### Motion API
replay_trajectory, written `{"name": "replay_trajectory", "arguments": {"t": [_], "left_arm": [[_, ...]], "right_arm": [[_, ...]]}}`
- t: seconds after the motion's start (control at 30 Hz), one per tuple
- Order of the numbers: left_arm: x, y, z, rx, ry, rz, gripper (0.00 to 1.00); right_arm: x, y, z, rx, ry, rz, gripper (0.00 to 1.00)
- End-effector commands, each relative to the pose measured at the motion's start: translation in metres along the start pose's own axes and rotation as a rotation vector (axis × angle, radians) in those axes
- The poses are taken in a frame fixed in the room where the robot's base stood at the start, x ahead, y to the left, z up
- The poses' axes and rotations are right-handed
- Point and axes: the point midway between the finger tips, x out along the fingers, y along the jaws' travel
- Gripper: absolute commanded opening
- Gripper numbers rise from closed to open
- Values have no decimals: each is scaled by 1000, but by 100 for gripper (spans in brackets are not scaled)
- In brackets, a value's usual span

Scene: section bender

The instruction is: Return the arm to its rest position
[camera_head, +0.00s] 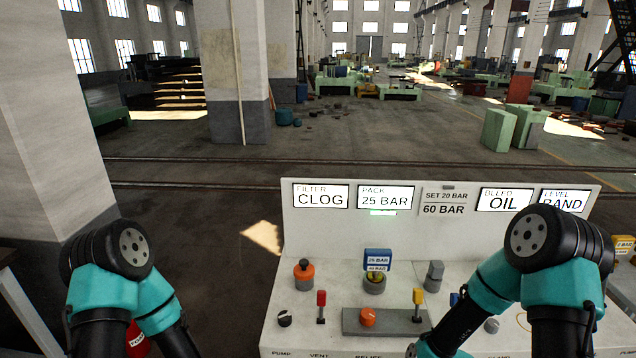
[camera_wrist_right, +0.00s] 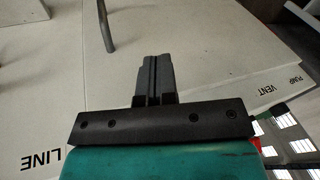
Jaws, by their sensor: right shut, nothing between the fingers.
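My right arm (camera_head: 545,240) is bent over the right part of the white control panel (camera_head: 440,225) in the head view, with its forearm running down and left. My right gripper (camera_wrist_right: 155,72) shows in the right wrist view, its two dark fingers shut together with nothing between them, over a white panel surface. Its fingertips cannot be made out in the head view. My left arm (camera_head: 115,265) is bent at the lower left. The left gripper is outside the picture.
The panel carries an orange-topped knob (camera_head: 304,272), a red lever (camera_head: 321,305), a yellow lever (camera_head: 418,303), an orange knob (camera_head: 368,317) and a blue tag (camera_head: 377,258). Its displays read CLOG, 25 BAR, OIL and BAND.

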Motion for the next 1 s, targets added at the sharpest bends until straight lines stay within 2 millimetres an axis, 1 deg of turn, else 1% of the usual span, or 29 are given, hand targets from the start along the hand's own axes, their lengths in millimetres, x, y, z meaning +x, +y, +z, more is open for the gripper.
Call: {"name": "replay_trajectory", "arguments": {"t": [0.03,0.1,0.2,0.3,0.4,1.0], "left_arm": [[0,0,0,0,0,0,71],[0,0,0,0,0,0,71],[0,0,0,0,0,0,71],[0,0,0,0,0,0,71],[0,0,0,0,0,0,71],[0,0,0,0,0,0,71]], "right_arm": [[13,-7,21,78,-18,-6,0],[24,-15,43,184,-28,-8,0],[34,-23,66,301,-36,-9,0],[38,-27,78,368,-39,-9,0],[39,-28,81,390,-37,-8,0],[38,-28,80,387,-37,-8,0]]}}
